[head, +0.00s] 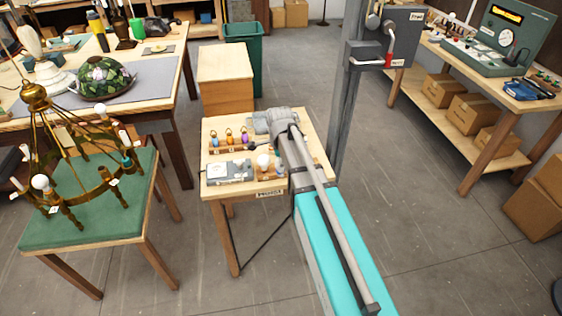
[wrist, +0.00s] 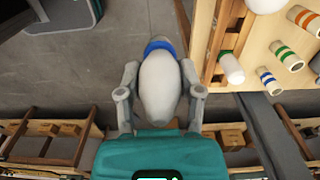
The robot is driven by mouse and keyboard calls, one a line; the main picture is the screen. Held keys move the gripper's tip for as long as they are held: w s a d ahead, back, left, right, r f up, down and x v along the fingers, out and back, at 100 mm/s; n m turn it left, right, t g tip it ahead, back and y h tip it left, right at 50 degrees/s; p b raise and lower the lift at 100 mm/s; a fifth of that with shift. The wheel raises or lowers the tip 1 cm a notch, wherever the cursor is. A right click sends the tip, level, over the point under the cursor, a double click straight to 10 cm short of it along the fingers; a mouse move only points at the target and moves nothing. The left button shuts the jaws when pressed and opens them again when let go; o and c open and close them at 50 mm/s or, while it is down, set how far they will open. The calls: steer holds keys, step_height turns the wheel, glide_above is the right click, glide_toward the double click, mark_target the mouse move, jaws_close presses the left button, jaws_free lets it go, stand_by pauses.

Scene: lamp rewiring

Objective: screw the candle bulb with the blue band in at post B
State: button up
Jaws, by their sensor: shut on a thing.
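In the wrist view my gripper (wrist: 159,78) is shut on a white candle bulb (wrist: 158,90). The bulb has a blue band (wrist: 160,46) at its far end, pointing away from my gripper. The fingers press on the glass from both sides. The bulb is over the floor, beside a wooden table. In the head view the brass chandelier (head: 37,97) stands on a green-topped table (head: 95,232) at the left, well apart from my arm. Its labels are too small to read, so I cannot tell which post is B. My arm hides the held bulb in the head view.
A small wooden table (head: 222,190) beneath my arm carries a bulb rack and a grey meter (head: 228,171). In the wrist view, a green-banded white bulb (wrist: 231,68) and several banded white cylinders (wrist: 285,55) are close at the right. Floor separates the two tables.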

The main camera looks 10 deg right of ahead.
steer(key=shift+f, duration=0.1)
stand_by(0.4)
steer(key=shift+f+b, duration=1.1)
steer(key=shift+b, duration=0.05)
steer(key=shift+s, duration=0.1)
